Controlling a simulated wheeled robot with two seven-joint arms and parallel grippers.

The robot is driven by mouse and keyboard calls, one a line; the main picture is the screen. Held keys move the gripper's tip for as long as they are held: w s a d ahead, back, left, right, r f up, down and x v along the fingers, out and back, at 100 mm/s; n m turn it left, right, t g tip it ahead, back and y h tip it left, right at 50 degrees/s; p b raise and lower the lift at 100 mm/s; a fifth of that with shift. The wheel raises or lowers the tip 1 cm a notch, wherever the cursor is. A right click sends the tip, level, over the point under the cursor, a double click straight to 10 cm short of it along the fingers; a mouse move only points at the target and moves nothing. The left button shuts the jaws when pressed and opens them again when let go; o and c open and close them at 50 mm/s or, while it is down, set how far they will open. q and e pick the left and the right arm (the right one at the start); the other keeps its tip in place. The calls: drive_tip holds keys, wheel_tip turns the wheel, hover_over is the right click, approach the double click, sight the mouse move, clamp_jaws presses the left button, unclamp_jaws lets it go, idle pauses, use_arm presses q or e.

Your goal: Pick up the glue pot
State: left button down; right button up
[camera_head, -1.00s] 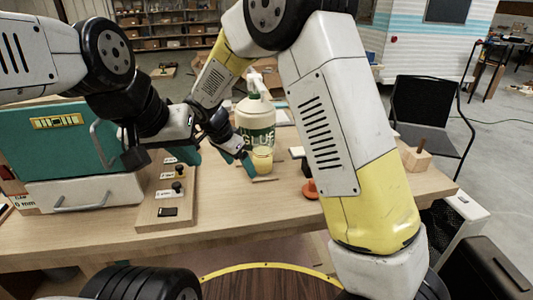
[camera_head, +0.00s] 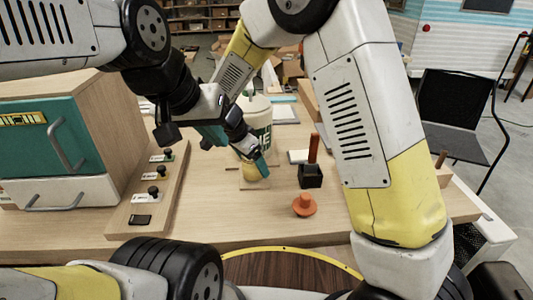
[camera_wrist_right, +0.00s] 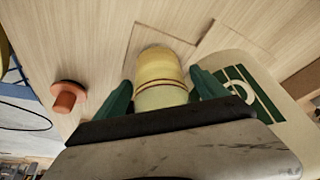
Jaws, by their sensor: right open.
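The glue pot, a small yellowish rounded jar (camera_wrist_right: 158,72), stands on the wooden table between the two green fingers of my right gripper (camera_wrist_right: 160,85). The fingers are apart, with a gap on each side of the pot. In the head view the pot (camera_head: 250,173) is partly hidden by a finger of my right gripper (camera_head: 238,156).
A large white bottle labelled GLUE (camera_head: 258,113) stands close behind the pot, right beside a finger in the wrist view (camera_wrist_right: 245,100). An orange knobbed piece (camera_head: 304,205) and a black block (camera_head: 311,176) are to the right. A wooden board with knobs (camera_head: 148,200) and a teal cabinet (camera_head: 22,150) are left.

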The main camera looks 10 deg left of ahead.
drive_tip(key=shift+c, duration=0.2)
clamp_jaws()
drive_tip(key=shift+w, duration=0.1)
